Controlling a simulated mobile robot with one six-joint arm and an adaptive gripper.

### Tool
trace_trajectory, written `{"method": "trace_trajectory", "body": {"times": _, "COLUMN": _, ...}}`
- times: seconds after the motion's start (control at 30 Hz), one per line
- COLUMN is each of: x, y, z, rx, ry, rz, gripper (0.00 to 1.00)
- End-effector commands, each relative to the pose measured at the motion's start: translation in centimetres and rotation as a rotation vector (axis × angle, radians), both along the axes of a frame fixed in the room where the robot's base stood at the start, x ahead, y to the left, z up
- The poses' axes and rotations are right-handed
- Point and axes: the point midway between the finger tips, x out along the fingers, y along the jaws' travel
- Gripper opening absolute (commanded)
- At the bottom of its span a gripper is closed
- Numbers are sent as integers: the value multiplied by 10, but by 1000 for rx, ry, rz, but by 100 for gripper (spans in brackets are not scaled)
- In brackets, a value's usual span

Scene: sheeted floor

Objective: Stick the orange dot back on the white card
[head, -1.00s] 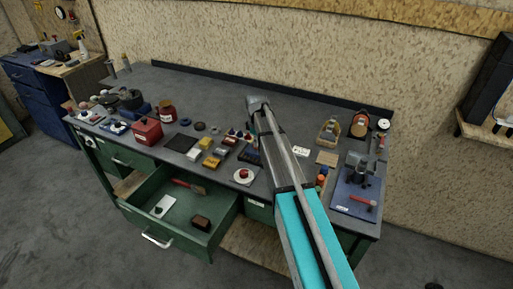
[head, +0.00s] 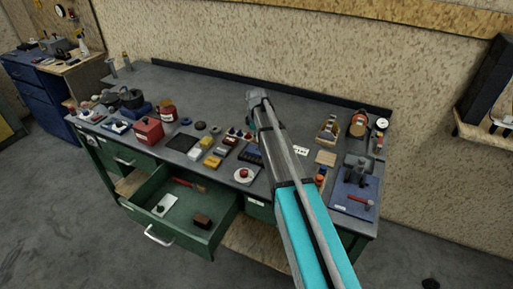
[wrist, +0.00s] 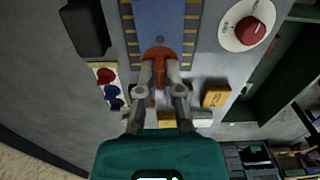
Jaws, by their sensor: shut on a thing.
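In the wrist view my gripper (wrist: 166,72) is shut on a small orange-red piece (wrist: 160,52), which looks like the orange dot; the fingers cover part of it. It is over the near end of a blue board with yellow marks (wrist: 160,18); I cannot tell whether it touches. A whitish card (wrist: 97,67) with red and dark blue round dots lies to the left of the fingers, apart from them. In the head view my gripper (head: 251,122) hangs above the bench behind my arm, and its fingertips are hard to make out.
A black box (wrist: 85,28) is beyond the card. A white disc with a red knob (wrist: 233,38) is at right. Yellow blocks (wrist: 216,95) and a white block (wrist: 203,119) are close to the gripper. The green drawer (head: 165,232) stands open at the bench front.

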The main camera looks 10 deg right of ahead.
Motion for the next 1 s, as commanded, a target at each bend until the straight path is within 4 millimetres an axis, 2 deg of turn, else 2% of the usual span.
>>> {"method": "trace_trajectory", "body": {"times": 0.43, "x": 0, "y": 0, "z": 3, "rx": 0, "ry": 0, "rz": 0, "gripper": 0}}
{"method": "trace_trajectory", "body": {"times": 1.0, "x": 0, "y": 1, "z": 40, "rx": 0, "ry": 0, "rz": 1, "gripper": 0}}
